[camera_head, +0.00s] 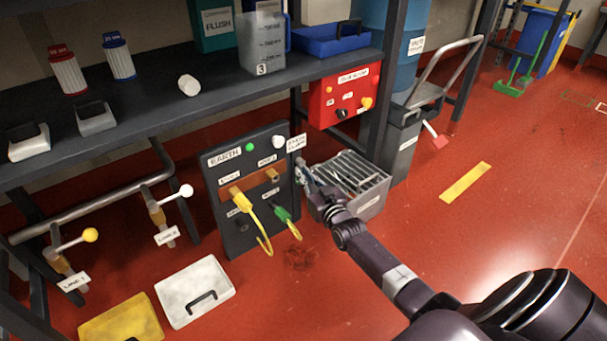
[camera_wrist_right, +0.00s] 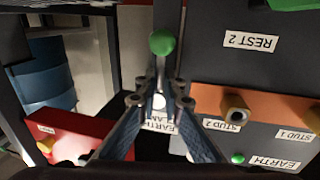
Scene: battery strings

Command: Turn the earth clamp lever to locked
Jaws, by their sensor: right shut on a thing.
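The dark earth panel (camera_head: 222,205) stands on the floor under the bench, with an EARTH CLAMP label (camera_head: 296,142) at its upper right edge. My right gripper (camera_head: 303,172) is at the panel's right side, below that label. My left gripper is not in view.
A yellow plug (camera_head: 238,192) and a green plug (camera_head: 281,213) with cables hang on the panel front. A grey wire crate (camera_head: 370,203) stands close to the right of it. A red box (camera_head: 330,92) hangs above. Open red floor lies at the right.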

